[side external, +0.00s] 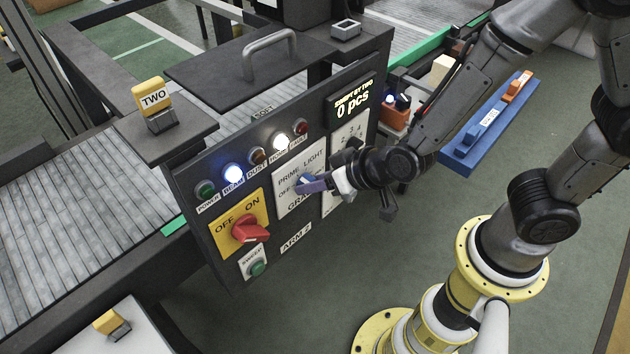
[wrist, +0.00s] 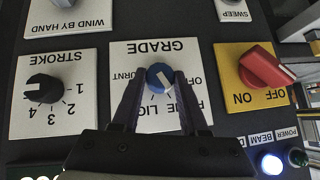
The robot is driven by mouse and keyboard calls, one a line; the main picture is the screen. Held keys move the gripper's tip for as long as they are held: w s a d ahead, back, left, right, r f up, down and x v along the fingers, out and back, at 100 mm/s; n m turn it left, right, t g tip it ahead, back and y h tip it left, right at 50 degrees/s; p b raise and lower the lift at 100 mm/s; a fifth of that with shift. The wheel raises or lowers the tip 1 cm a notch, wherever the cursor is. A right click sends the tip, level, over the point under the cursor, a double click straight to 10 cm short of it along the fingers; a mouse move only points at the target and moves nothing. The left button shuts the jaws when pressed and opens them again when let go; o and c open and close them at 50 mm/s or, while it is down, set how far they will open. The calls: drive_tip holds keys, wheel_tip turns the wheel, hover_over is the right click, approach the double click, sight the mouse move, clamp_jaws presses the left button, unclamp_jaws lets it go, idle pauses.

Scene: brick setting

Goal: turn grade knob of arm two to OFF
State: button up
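The blue grade knob (wrist: 160,77) sits on a white plate (wrist: 120,55) marked GRADE, upside down in the wrist view. Its white pointer line slants towards the lower right there, on the PRIME/LIGHT side; the exact mark is hard to read. The OFF label is at the right of the knob, partly hidden by a finger. My gripper (wrist: 161,82) has its two dark fingers apart, one on each side of the knob, with tips close to it. Firm contact is not visible. In the side view my gripper (side external: 313,183) reaches the plate on the ARM 2 panel (side external: 225,285).
A red ON/OFF switch (side external: 249,229) on a yellow plate is beside the grade plate. A black stroke knob (wrist: 45,88) is on its other side. Lamps (side external: 232,174) line the panel above. A blue tray (side external: 487,125) is at the right.

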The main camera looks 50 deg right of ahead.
clamp_jaws()
drive_tip(key=shift+a+h, duration=0.1)
drive_tip(key=shift+h, duration=0.2)
drive_tip(key=n+h, duration=0.1)
drive_tip(key=h, duration=0.1)
drive_tip(key=n+h, duration=0.2)
drive_tip(key=h, duration=0.1)
drive_tip(key=a+n+h, duration=0.1)
drive_tip(key=h, duration=0.1)
drive_tip(key=shift+f+n+t+h, duration=0.15)
drive_tip(key=shift+n+t+h, duration=0.15)
drive_tip(key=shift+t, duration=0.1)
drive_tip(key=shift+h, duration=0.3)
idle(0.4)
drive_tip(key=o, duration=0.7)
unclamp_jaws()
drive_tip(key=shift+o, duration=0.2)
